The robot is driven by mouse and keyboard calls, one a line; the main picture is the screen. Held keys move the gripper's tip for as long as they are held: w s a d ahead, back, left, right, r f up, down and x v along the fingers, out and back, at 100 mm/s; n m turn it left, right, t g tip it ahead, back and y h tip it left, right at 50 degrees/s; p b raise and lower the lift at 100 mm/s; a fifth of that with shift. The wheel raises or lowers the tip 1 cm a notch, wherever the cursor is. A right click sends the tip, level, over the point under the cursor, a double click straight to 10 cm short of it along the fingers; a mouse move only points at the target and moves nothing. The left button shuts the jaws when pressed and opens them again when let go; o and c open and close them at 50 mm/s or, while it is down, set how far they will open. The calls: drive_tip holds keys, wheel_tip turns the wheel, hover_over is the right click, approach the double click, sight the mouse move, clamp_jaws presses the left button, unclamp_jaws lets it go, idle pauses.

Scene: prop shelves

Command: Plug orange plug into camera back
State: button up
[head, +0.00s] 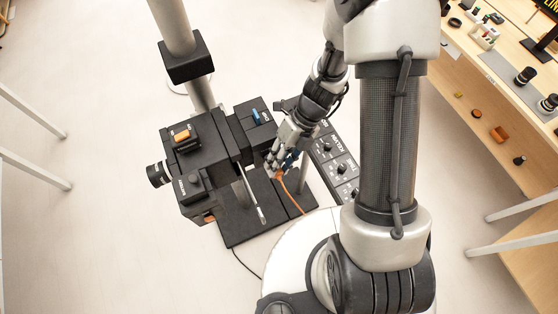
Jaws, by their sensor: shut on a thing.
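The camera (208,150) is a black boxy body on a stand above a black base plate. Its lens points left, and its back is on the right side, facing my gripper. My gripper (277,165) is close beside the camera back and is shut on the orange plug (279,174). Only a small part of the plug shows between the fingers. An orange cable (291,196) runs down from it. I cannot tell whether the plug touches the camera back, as the fingers hide that spot.
A black control panel (336,163) with knobs lies right of my gripper. A grey post (183,50) stands behind the camera. A wooden shelf (478,95) with lenses and small parts is at the right. A round white surface (293,250) is in front. Open floor lies left.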

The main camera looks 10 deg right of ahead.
drive_tip(key=shift+w+r+p, duration=0.1)
drive_tip(key=shift+w+p, duration=0.3)
drive_tip(key=shift+w, duration=0.15)
idle(0.9)
drive_tip(key=shift+s+d, duration=0.1)
drive_tip(key=shift+s, duration=0.4)
idle(0.9)
drive_tip(key=shift+s+d, duration=0.15)
drive_tip(key=shift+s, duration=0.55)
drive_tip(key=shift+f, duration=0.2)
drive_tip(key=shift+s, duration=0.15)
drive_tip(key=shift+s+d+r, duration=0.1)
drive_tip(key=shift+s+d, duration=0.1)
drive_tip(key=shift+s, duration=0.45)
drive_tip(key=shift+s+d, duration=0.15)
drive_tip(key=shift+s, duration=0.5)
drive_tip(key=shift+s+d, duration=0.3)
drive_tip(key=shift+s, duration=0.65)
drive_tip(key=shift+s+d, duration=0.25)
drive_tip(key=shift+s, duration=0.65)
